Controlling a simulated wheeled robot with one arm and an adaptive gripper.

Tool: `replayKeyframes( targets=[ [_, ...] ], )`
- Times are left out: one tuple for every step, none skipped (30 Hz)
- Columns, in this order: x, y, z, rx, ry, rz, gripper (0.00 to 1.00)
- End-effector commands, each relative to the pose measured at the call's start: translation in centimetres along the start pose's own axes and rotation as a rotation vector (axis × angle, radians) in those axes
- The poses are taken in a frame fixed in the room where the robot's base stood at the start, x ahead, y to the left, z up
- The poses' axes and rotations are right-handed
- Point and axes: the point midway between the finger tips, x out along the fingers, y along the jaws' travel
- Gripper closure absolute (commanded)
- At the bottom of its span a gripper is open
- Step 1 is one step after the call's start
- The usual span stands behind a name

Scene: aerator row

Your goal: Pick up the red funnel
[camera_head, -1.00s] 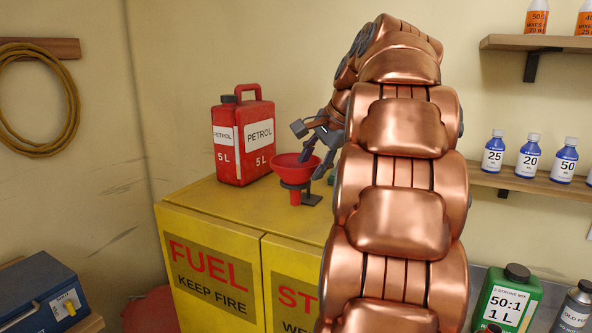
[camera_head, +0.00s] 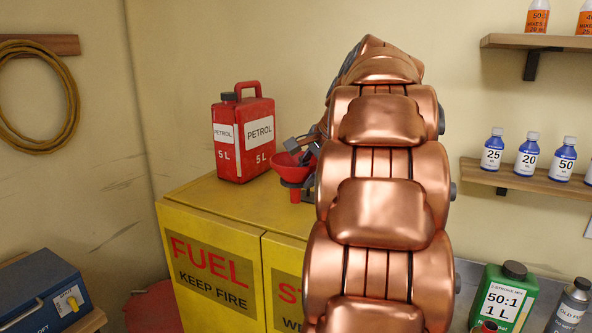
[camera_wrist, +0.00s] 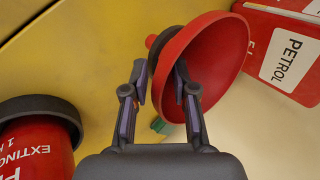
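Whether either finger touches the wall cannot be told. In the head view my gripper (camera_head: 306,150) is at the funnel's right side.
A red petrol can (camera_head: 244,134) stands close behind and left of the funnel on the yellow cabinet (camera_head: 215,215). A red extinguisher (camera_wrist: 35,145) shows at lower left in the wrist view. Shelves with blue bottles (camera_head: 528,154) are on the right wall.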

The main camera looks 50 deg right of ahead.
Motion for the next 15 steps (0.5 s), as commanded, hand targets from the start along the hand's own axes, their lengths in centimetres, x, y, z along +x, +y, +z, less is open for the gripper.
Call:
replayKeyframes(
  targets=[
    [0.0, 0.0, 0.0, 0.0, 0.0, 0.0, 0.81],
    [0.0, 0.0, 0.0, 0.0, 0.0, 0.0, 0.84],
    [0.0, 0.0, 0.0, 0.0, 0.0, 0.0, 0.88],
    [0.0, 0.0, 0.0, 0.0, 0.0, 0.0, 0.92],
    [0.0, 0.0, 0.0, 0.0, 0.0, 0.0, 0.95],
    [0.0, 0.0, 0.0, 0.0, 0.0, 0.0, 0.99],
    [0.0, 0.0, 0.0, 0.0, 0.0, 0.0, 1.0],
    [0.02, 0.02, 0.01, 0.0, 0.0, 0.001, 1.0],
    [0.02, 0.02, 0.01, 0.0, 0.0, 0.001, 1.0],
    [0.03, 0.03, 0.02, 0.0, -0.001, 0.001, 1.0],
    [0.03, 0.04, 0.02, 0.0, -0.001, 0.002, 1.0],
    [0.05, 0.05, 0.03, 0.0, -0.001, 0.002, 1.0],
    [0.06, 0.05, 0.04, 0.0, -0.001, 0.002, 1.0],
    [0.06, 0.06, 0.04, 0.0, -0.002, 0.002, 1.0],
    [0.07, 0.07, 0.05, 0.0, -0.002, 0.003, 1.0]
  ],
)
